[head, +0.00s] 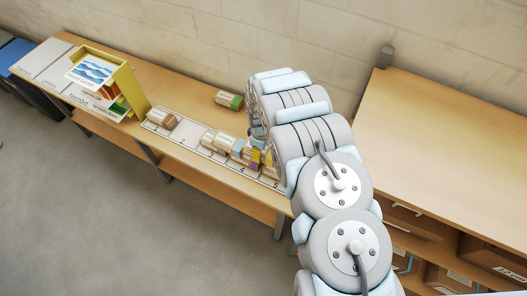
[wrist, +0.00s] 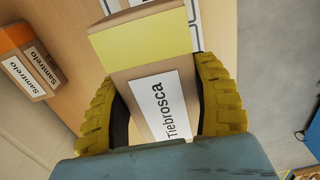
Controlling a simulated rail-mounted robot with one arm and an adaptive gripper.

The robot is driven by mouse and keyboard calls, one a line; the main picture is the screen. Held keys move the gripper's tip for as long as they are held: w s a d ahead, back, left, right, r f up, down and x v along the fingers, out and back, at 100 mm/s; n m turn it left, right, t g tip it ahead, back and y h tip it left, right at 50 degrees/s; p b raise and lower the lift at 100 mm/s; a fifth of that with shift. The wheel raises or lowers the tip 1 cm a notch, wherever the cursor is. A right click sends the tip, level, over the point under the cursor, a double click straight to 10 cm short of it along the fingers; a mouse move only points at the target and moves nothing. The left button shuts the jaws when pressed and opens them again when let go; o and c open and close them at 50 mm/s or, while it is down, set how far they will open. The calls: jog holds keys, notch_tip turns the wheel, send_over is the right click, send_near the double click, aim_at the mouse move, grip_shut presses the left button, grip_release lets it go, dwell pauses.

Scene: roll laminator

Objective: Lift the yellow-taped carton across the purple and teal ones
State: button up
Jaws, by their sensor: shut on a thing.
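The yellow-taped carton (wrist: 145,42) is between the two ribbed yellow fingers of my gripper (wrist: 156,78), which is shut on its sides. Whether the held carton touches the strip cannot be told.
An orange-taped carton (wrist: 30,62) labelled "Samtrelo" is left in the wrist view. A yellow frame (head: 125,85) stands farther left. The strip's second place looks clear.

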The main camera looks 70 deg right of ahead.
jog(key=shift+s+f, duration=0.3)
jog(key=shift+s, duration=0.05)
jog(key=shift+f+b, duration=1.4)
jog(key=shift+f, duration=0.4)
jog(key=shift+f, duration=0.45)
jog(key=o, duration=1.3)
jog(key=shift+r, duration=0.15)
jog(key=shift+w+d+r, duration=0.1)
jog(key=shift+d+r, duration=0.05)
jog(key=shift+r, duration=3.4)
jog(key=shift+r, duration=0.1)
